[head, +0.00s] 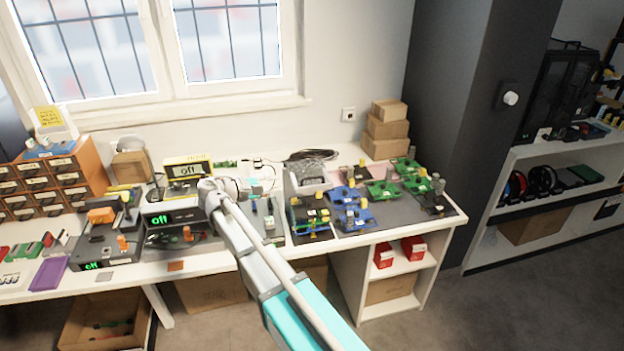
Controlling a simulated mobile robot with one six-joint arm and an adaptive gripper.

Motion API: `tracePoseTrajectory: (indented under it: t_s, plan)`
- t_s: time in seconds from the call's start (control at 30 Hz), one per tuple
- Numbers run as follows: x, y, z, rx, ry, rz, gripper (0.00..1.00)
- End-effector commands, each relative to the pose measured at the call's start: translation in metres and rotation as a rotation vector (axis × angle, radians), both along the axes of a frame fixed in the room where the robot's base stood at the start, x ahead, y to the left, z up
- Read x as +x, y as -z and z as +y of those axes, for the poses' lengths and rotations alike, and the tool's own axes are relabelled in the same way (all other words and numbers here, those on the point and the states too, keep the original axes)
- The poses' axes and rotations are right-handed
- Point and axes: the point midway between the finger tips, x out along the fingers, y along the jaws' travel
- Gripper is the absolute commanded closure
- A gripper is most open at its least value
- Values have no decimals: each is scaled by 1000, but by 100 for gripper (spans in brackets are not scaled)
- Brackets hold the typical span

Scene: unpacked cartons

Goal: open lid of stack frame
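My arm reaches up from the bottom over the workbench (205,262), and its far joint is near the middle of the bench. My gripper cannot be made out clearly beyond that joint, so its fingers and any hold are hidden or too small to see. I cannot tell for sure which thing is the stack frame, and no lid is clear. A small dark frame-like holder (297,226) with boards stands on the bench right of my arm. A black box-shaped frame (567,88) stands on the white shelf at the far right.
Green and blue circuit boards (383,189) lie on a dark mat at the bench's right. Instruments with green "off" displays (172,217) stand left of my arm. An orange drawer cabinet (89,170) is at the left. A dark column (470,120) separates bench and shelf. Floor is free at lower right.

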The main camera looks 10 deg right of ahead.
Motion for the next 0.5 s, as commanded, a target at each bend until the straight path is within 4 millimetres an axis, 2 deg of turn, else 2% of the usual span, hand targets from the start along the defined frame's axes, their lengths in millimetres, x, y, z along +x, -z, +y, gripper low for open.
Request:
tracePoseTrajectory:
  t_s: [0.27, 0.5]
  plan:
    - [2, 2, -6, 2, 0, -1, 70]
    - [9, 8, -28, 2, 2, -1, 70]
